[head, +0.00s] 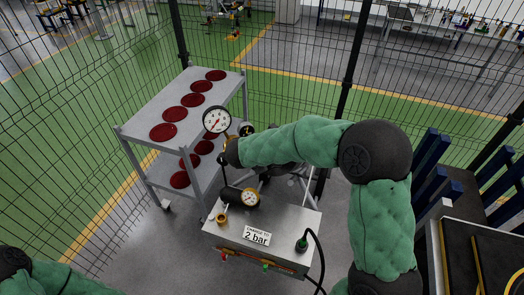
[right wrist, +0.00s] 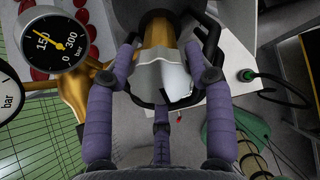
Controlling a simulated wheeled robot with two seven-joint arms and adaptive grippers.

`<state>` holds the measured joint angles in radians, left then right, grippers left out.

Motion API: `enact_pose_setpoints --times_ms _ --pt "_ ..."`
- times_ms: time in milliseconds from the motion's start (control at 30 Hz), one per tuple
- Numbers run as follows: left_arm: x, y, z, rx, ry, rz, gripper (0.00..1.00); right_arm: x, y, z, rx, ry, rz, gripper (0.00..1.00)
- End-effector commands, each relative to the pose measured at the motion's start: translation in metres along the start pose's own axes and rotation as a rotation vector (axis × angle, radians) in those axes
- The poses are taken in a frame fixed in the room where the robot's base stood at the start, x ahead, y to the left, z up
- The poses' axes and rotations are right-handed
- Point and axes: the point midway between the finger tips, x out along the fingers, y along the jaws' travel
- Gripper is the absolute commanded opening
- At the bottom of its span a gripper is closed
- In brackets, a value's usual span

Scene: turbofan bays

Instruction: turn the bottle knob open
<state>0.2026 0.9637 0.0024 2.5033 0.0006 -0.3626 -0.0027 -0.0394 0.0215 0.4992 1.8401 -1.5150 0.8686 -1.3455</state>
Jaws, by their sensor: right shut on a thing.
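In the right wrist view the bottle knob (right wrist: 165,78) is a pale silver, faceted piece below a gold valve body (right wrist: 157,30). My right gripper (right wrist: 160,66) has purple padded fingers on both sides of the knob and one below it; it is shut on the knob. In the head view my right gripper is mostly hidden behind my dark wrist and the gauges, so the knob cannot be made out there. My left arm shows only at the lower left corner of the head view, and its gripper is out of frame.
A gauge (right wrist: 60,40) marked 150 and 300 bar sits close left of my fingers. A grey box (head: 285,222) labelled 2 bar carries a small gauge (head: 250,197) and a black hose (head: 320,262). A grey cart (head: 143,121) with red discs stands left, before a wire fence.

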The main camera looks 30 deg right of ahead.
Motion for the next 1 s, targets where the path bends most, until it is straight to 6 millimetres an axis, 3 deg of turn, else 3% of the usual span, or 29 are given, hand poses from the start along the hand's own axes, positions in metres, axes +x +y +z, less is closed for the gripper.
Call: enact_pose_setpoints --times_ms 533,567,600,633,1000 --pt "-0.0016 0.0006 0.0001 0.0 0.0 0.0 0.4 0.002 -0.0002 -0.0063 -0.029 0.01 -0.003 0.21" --pt "-0.0016 0.0006 0.0002 0.0 0.0 0.0 0.4 0.002 -0.0002 -0.0064 -0.029 0.01 -0.003 0.62" --pt "-0.0016 0.0006 0.0002 0.0 0.0 0.0 0.4 0.002 -0.0002 -0.0063 -0.029 0.01 -0.003 0.73" --pt "-0.0016 0.0006 0.0002 0.0 0.0 0.0 0.4 0.0019 -0.0002 -0.0059 -0.029 0.009 -0.003 0.77" --pt "-0.0018 0.0006 0.0 0.0 0.0 0.0 0.4 -0.0012 0.0 -0.0021 -0.024 0.003 -0.001 0.77"
